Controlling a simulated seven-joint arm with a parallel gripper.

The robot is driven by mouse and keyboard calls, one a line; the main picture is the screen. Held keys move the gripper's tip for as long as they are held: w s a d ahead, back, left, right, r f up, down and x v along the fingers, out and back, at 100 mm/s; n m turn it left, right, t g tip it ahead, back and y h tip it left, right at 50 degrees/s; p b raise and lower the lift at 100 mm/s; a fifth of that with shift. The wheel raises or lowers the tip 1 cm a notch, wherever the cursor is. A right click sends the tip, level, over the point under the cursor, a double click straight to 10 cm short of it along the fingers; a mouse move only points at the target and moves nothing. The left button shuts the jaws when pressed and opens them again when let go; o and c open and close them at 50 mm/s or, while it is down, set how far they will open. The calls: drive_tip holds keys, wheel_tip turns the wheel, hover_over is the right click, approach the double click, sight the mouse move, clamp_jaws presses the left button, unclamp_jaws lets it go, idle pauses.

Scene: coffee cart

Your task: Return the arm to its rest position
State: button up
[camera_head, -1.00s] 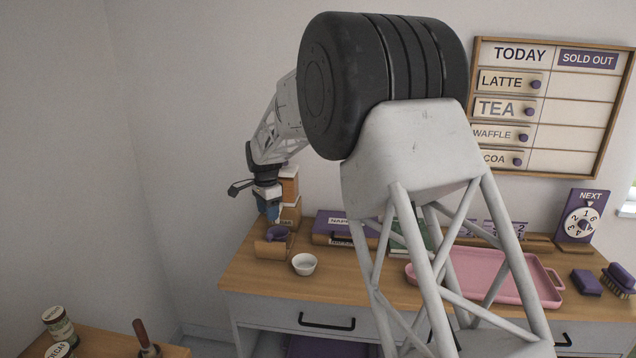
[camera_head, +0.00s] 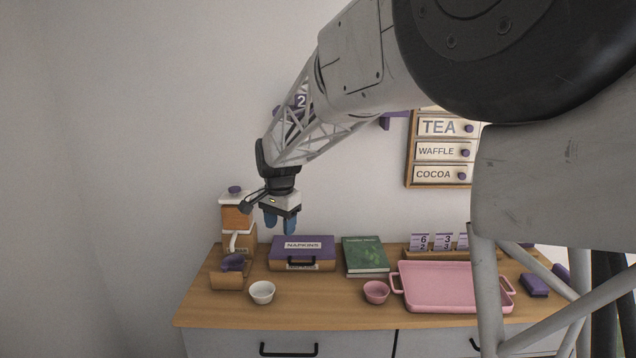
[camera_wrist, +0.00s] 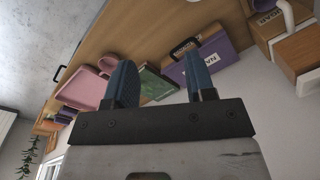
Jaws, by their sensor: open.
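My gripper (camera_head: 280,222) hangs in the air above the purple napkins box, its blue fingers pointing down. It is open and empty. In the wrist view the two blue fingers of my gripper (camera_wrist: 162,84) stand apart with nothing between them. My arm reaches from the upper right of the head view down to the gripper.
On the wooden counter (camera_head: 330,308) stand an orange-and-white grinder-like device (camera_head: 238,218), a napkins box (camera_head: 302,254), a green book (camera_head: 365,257), a white bowl (camera_head: 262,292), a pink bowl (camera_head: 376,292) and a pink tray (camera_head: 450,290).

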drive_tip(key=s+d+r+n+t, duration=0.1)
drive_tip(key=s+d+r+n, duration=0.25)
drive_tip(key=s+d, duration=1.65)
drive_tip(key=s+d+f+n, duration=0.1)
drive_tip(key=s+d, duration=0.1)
drive_tip(key=s, duration=0.5)
drive_tip(key=s+d+f, duration=0.2)
drive_tip(key=s+d, duration=0.1)
drive_tip(key=s, duration=0.4)
drive_tip(key=s+d+f+n, duration=0.1)
drive_tip(key=s+d+f, duration=0.1)
drive_tip(key=s, duration=0.6)
drive_tip(key=shift+d+n+t, duration=0.35)
drive_tip(key=shift+d+t, duration=0.05)
drive_tip(key=shift+d, duration=0.1)
drive_tip(key=shift+c, duration=0.5)
